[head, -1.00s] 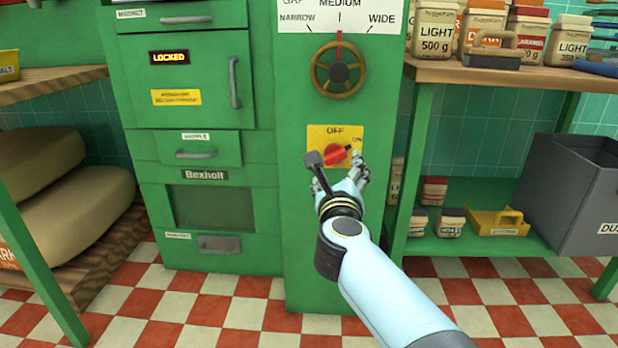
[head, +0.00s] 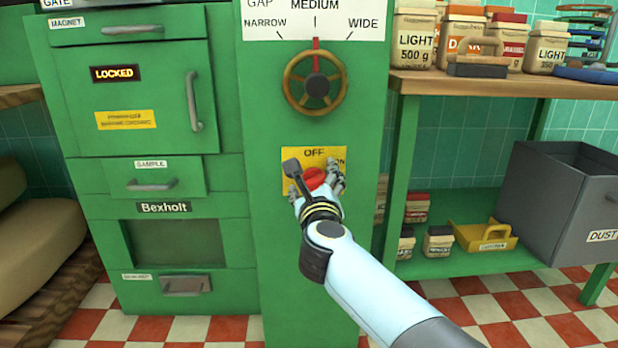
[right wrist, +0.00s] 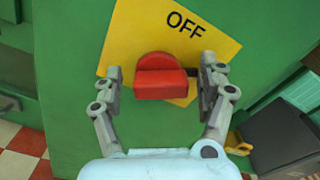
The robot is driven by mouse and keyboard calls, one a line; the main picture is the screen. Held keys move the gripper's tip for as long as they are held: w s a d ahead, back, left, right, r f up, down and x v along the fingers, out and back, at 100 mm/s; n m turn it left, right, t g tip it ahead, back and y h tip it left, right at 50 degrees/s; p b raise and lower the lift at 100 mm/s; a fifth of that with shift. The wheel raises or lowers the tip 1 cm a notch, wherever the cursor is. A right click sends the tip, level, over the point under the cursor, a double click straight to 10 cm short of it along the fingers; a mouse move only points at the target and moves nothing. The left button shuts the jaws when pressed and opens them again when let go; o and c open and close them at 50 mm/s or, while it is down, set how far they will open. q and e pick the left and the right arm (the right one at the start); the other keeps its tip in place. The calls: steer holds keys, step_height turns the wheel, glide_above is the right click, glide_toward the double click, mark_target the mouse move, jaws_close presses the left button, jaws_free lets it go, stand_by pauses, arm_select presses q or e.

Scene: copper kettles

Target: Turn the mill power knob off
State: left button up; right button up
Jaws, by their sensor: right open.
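The red power knob (head: 314,178) sits on a yellow plate (head: 291,165) on the front of the green mill. The plate reads OFF at the top and ON at the right. My right gripper (head: 319,182) is in front of the plate with its fingers spread around the knob. In the right wrist view the red knob (right wrist: 161,78) stands between the two open fingers, with a gap showing on each side. The gripper partly hides the knob in the head view, so its exact pointing direction is hard to tell. My left gripper is out of view.
A brass handwheel (head: 316,84) is above the plate, below the gap scale. Green drawers and a LOCKED door (head: 146,104) are at the left. A wooden bench (head: 480,86) with packets and a grey dust bin (head: 555,215) are at the right.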

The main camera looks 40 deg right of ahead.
steer(key=shift+c, duration=0.3)
steer(key=c, duration=1.1)
steer(key=shift+r, duration=0.1)
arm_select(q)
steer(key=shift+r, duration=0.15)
arm_select(e)
steer(key=n+p, duration=0.5)
steer(key=shift+w+a+r, duration=0.1)
steer(key=shift+a+r, duration=0.05)
steer(key=shift+r, duration=0.05)
steer(key=shift+n+p, duration=0.9)
steer(key=n+p, duration=0.1)
steer(key=n, duration=0.1)
steer(key=n+p, duration=0.2)
steer(key=shift+a+f+n, duration=0.1)
steer(key=shift+f+n, duration=0.2)
steer(key=shift+f, duration=0.1)
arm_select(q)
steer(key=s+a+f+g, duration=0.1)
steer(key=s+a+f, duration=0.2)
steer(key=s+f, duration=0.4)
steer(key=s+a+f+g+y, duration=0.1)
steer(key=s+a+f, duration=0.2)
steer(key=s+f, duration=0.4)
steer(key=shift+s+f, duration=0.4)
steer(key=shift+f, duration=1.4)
arm_select(e)
steer(key=shift+f+n, duration=0.1)
steer(key=shift+n, duration=0.2)
